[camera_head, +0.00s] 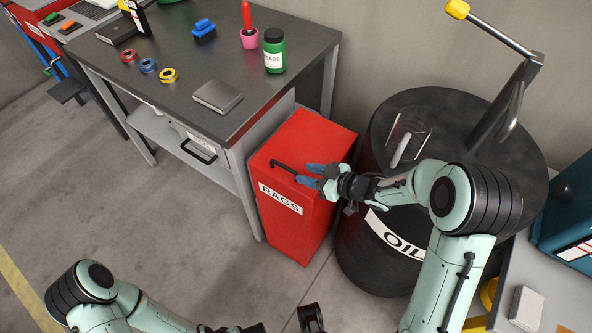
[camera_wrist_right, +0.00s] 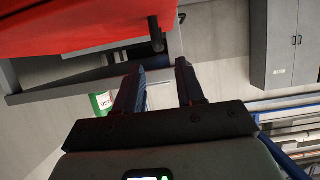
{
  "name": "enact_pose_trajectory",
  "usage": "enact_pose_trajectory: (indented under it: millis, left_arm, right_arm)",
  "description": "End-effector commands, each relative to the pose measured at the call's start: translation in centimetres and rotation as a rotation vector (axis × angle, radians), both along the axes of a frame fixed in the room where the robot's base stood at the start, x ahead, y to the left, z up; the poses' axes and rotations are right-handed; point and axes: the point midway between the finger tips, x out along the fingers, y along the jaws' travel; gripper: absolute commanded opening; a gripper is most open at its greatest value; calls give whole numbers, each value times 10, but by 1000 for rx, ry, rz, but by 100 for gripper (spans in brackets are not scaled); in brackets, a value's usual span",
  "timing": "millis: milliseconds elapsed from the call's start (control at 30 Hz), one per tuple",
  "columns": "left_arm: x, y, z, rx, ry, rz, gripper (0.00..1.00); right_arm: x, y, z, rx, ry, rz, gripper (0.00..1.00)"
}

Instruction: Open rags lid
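The red rags bin (camera_head: 293,228) stands on the floor beside the workbench, with a "RAGS" label on its front. Its lid (camera_head: 318,137) lies closed on top and carries a thin black bar handle (camera_head: 284,167). In the right wrist view, the red bin (camera_wrist_right: 60,25) fills the upper left and the handle's end (camera_wrist_right: 156,38) points toward the fingers. My right gripper (camera_head: 308,176) is at the lid's front right, close to the handle; it is open with an empty gap between the fingers (camera_wrist_right: 162,85). My left gripper is mostly cut off at the bottom edge.
The grey workbench (camera_head: 130,72) stands left of the bin, holding tape rolls, a green bottle (camera_head: 274,52) and a flat grey box (camera_head: 218,96). A black oil drum (camera_head: 370,255) with a crank stands close on the right. The floor in front is clear.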

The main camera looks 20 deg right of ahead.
Motion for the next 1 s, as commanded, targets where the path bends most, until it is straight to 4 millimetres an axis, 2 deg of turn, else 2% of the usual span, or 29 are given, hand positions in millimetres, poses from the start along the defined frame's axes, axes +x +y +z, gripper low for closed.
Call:
enact_pose_trajectory:
  millis: [100,300,667,800,1000]
  left_arm:
    - [1,0,-2,0,-3,0,43]
    - [1,0,-3,1,-6,1,43]
    - [2,0,-3,2,-7,1,43]
    - [2,0,-3,2,-7,1,43]
    - [2,0,-3,2,-7,1,43]
  right_arm:
    - [16,13,-10,1,1,3,38]
    - [32,24,-17,-1,1,0,38]
    - [36,27,-19,0,0,-2,38]
    - [35,27,-19,0,0,-2,0]
    - [36,27,-18,1,-1,-2,0]
